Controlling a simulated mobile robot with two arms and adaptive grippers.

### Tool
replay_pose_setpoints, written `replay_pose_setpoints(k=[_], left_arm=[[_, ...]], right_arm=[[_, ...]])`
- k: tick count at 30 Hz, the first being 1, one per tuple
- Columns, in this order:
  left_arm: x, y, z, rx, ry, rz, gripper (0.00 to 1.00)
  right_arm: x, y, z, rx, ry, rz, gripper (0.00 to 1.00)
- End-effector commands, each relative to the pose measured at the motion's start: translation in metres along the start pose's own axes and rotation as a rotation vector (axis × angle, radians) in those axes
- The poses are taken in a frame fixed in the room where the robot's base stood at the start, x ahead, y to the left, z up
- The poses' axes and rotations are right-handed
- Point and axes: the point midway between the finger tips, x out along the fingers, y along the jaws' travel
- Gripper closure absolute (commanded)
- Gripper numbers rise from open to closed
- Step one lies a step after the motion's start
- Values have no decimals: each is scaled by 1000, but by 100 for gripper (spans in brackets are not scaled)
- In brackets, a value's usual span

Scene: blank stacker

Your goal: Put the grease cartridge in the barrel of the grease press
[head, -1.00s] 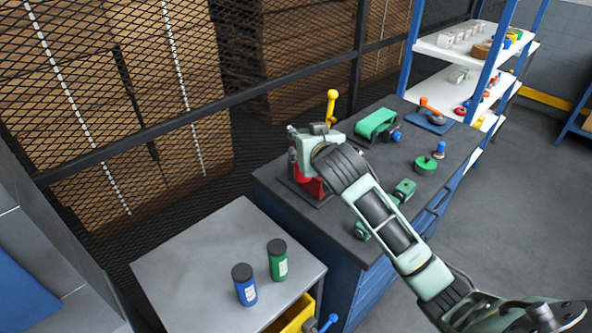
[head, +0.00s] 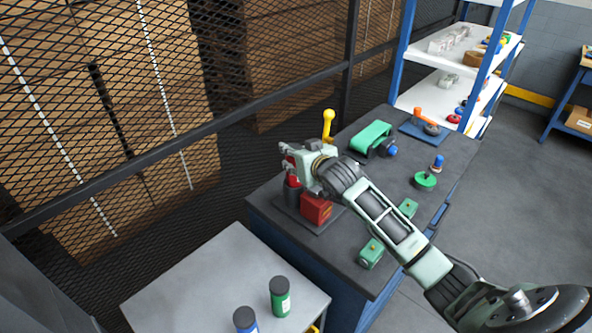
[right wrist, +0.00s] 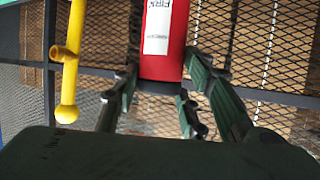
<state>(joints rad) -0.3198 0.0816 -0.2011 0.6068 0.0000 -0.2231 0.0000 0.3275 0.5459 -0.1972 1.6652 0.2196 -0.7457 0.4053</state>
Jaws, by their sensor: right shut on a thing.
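My right gripper (head: 290,158) is shut on the red grease cartridge (head: 292,180), above the grease press. In the right wrist view the cartridge (right wrist: 163,40) is a red cylinder with a white label between the fingers. The press has a dark barrel (head: 292,196), a red block (head: 316,209) and a yellow lever (head: 328,122), on a dark base plate on the bench. The cartridge shows right above the barrel and in line with it; I cannot tell whether its lower end is inside. The lever also shows in the right wrist view (right wrist: 67,85). My left gripper is not in view.
The dark bench (head: 345,230) also carries a green belt machine (head: 371,138), green blocks (head: 371,253) and a green round piece (head: 425,181). A grey cart (head: 190,290) at front left holds a green can (head: 280,296) and a blue can (head: 245,320). A mesh fence stands behind.

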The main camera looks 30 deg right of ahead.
Motion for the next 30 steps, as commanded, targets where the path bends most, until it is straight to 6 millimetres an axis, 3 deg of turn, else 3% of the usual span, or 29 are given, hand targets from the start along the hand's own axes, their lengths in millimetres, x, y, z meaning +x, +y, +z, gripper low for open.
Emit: replay_pose_setpoints(k=[10,17,27,28,30], left_arm=[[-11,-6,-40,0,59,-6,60],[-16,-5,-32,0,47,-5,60],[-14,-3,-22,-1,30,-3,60],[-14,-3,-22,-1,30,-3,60],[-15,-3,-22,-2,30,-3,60]], right_arm=[[15,0,34,1,4,-1,100],[26,0,60,0,5,-1,100],[28,0,64,0,6,-1,100],[28,0,67,0,1,0,61],[28,0,66,0,1,0,55]])
